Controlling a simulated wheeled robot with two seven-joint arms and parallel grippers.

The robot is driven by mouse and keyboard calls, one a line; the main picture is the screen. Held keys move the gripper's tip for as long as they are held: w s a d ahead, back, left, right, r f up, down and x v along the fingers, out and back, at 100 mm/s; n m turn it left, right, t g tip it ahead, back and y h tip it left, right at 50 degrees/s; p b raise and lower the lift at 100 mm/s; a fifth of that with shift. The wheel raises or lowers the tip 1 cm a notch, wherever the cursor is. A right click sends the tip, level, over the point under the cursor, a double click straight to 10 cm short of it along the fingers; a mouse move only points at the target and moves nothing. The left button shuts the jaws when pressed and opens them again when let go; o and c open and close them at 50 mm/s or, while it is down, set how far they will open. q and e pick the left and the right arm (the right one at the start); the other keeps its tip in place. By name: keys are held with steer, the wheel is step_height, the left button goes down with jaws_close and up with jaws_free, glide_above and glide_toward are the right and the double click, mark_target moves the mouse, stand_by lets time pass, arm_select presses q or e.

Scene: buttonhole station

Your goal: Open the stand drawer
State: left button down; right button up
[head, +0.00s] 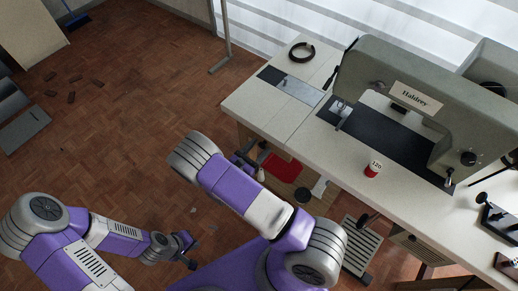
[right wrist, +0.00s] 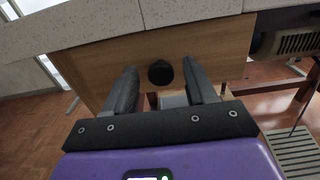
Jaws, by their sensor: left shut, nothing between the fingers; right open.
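The stand's wooden drawer front (right wrist: 215,45) sits under the pale tabletop in the right wrist view, with a dark round knob (right wrist: 160,73) on it. In the head view my right gripper (head: 248,158) is at the table's near left side, partly behind my own arm. My left gripper (head: 189,254) is shut and empty, low over the floor, away from the stand.
A slatted pedal (head: 362,246) stands on the floor.

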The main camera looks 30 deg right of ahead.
steer(key=shift+w+d, duration=0.1)
steer(key=shift+d, duration=0.15)
jaws_close()
stand_by(0.3)
